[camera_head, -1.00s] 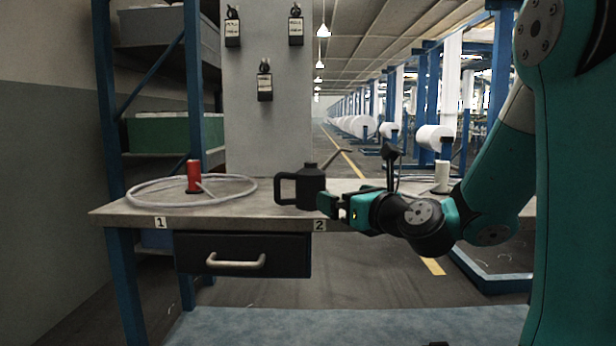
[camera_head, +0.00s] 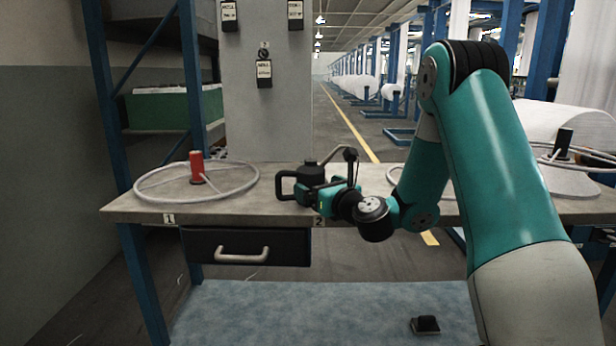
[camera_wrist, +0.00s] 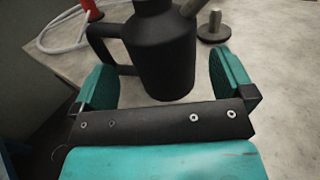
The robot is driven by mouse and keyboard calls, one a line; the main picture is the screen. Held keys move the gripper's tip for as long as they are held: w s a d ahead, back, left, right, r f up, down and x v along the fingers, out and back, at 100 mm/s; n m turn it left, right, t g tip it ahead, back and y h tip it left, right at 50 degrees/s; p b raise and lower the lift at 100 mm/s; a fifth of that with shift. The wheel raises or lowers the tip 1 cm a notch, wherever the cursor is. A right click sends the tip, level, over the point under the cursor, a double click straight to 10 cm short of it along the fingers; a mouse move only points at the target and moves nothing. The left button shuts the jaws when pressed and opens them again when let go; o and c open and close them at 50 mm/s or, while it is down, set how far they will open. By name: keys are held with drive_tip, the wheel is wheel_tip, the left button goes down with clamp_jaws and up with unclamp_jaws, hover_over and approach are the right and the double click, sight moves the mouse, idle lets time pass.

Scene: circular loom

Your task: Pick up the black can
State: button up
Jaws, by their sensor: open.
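The black can (camera_head: 311,171) has a loop handle on its left and a thin spout. It stands upright on the grey table near the front edge, by the label 2. My gripper (camera_head: 319,192) is at the can and hides part of its body in the head view. In the wrist view the can (camera_wrist: 163,55) stands between the two open teal fingers of my gripper (camera_wrist: 165,82). Its handle reaches out past the left finger. I see a gap between the right finger and the can.
A red spool (camera_head: 197,166) stands inside a pale hose ring (camera_head: 150,190) on the table's left. A metal bolt on a dark round base (camera_wrist: 214,30) stands behind the can. A drawer (camera_head: 245,247) hangs under the table. A small black object (camera_head: 425,325) lies below.

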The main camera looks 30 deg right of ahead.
sight(312, 182)
drive_tip(key=w+p, duration=0.1)
drive_tip(key=w, duration=0.1)
drive_tip(key=shift+w+d+r+p, duration=0.15)
drive_tip(key=shift+w+p, duration=0.2)
drive_tip(key=shift+p, duration=0.05)
drive_tip(key=shift+w+f, duration=0.25)
drive_tip(key=shift+w, duration=0.3)
drive_tip(key=c, duration=1.1)
drive_tip(key=shift+r+p, duration=0.15)
drive_tip(key=shift+p, duration=0.15)
wheel_tip(312, 182, up, 20)
drive_tip(key=p, duration=1.2)
drive_tip(key=shift+p, duration=0.35)
